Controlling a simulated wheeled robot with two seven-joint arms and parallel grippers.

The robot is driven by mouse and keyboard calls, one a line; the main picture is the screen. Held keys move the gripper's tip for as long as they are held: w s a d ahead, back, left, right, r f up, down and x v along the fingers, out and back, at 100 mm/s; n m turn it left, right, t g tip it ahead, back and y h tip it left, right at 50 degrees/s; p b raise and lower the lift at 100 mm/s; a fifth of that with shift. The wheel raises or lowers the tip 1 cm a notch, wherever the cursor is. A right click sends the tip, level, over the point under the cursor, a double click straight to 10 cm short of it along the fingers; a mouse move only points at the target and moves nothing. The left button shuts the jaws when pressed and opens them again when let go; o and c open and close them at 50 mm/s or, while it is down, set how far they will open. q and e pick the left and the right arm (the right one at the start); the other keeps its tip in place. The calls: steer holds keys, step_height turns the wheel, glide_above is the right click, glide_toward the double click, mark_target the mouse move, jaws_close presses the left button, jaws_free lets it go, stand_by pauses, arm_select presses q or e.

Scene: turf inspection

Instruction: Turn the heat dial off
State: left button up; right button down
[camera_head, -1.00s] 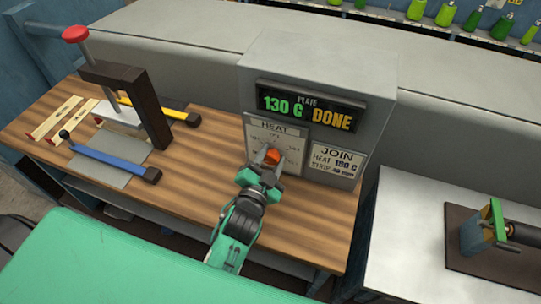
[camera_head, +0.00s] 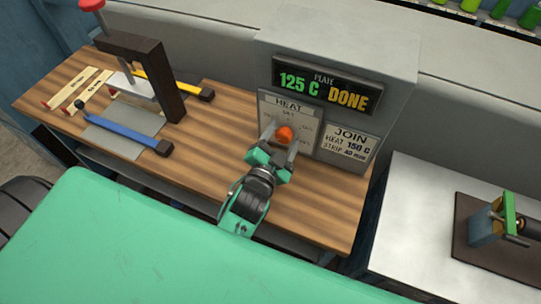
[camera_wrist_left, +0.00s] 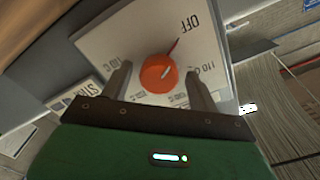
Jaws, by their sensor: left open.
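The heat dial is an orange-red knob (camera_head: 285,134) on a white panel marked HEAT (camera_head: 289,108), on the front of a grey box. In the left wrist view the knob (camera_wrist_left: 159,74) has a thin dark pointer line directed toward the word OFF (camera_wrist_left: 187,22). My left gripper (camera_head: 280,143) is open in front of the panel. In the left wrist view its fingers (camera_wrist_left: 158,84) stand either side of the knob with gaps, apparently not touching it. The display (camera_head: 327,86) reads PLATE 125 C and DONE. My right gripper is not in view.
A JOIN card (camera_head: 348,144) reads HEAT 150 C. A dark press frame (camera_head: 168,80) with a red-topped post, a blue-handled bar (camera_head: 125,130) and a yellow one (camera_head: 178,84) occupy the bench's left.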

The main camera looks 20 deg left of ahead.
arm_select(q)
steer(key=s+b, duration=0.3)
steer(key=s, duration=1)
steer(key=shift+a+r, duration=0.15)
steer(key=shift+a, duration=0.05)
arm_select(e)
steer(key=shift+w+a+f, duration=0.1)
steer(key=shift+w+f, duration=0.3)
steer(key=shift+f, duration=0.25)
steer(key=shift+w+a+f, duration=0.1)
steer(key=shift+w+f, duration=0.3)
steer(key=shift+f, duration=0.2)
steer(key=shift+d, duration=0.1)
